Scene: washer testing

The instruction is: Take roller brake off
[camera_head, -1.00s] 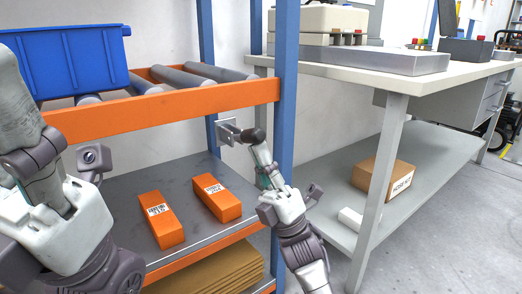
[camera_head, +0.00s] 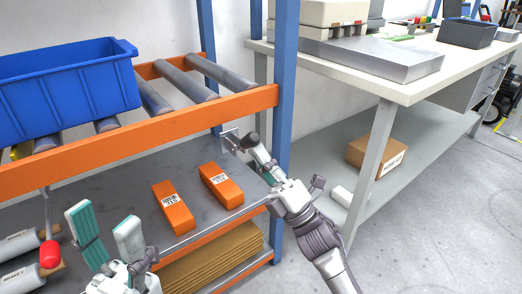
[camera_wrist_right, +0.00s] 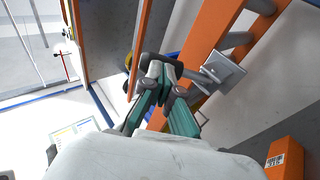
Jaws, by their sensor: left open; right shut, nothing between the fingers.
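A dark-ended handle (camera_head: 249,140) with a flat grey plate (camera_head: 230,140) is at the rack's right end, below the orange roller-shelf beam. I take it as the roller brake. The handle (camera_wrist_right: 150,64) and plate (camera_wrist_right: 222,72) also show in the right wrist view. My right gripper (camera_head: 264,160) is at the handle, fingers shut with nothing between them; the right wrist view (camera_wrist_right: 165,85) shows its fingertips close to the handle, contact unclear. My left gripper (camera_head: 104,222) is open and empty in front of the lower shelf.
A blue bin (camera_head: 65,85) sits on the rollers (camera_head: 193,80). Two orange boxes (camera_head: 173,207) lie on the lower shelf, with grey labelled cylinders (camera_head: 18,245) at left. A blue rack post (camera_head: 284,85) stands close to my right arm. A workbench (camera_head: 355,75) is at right.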

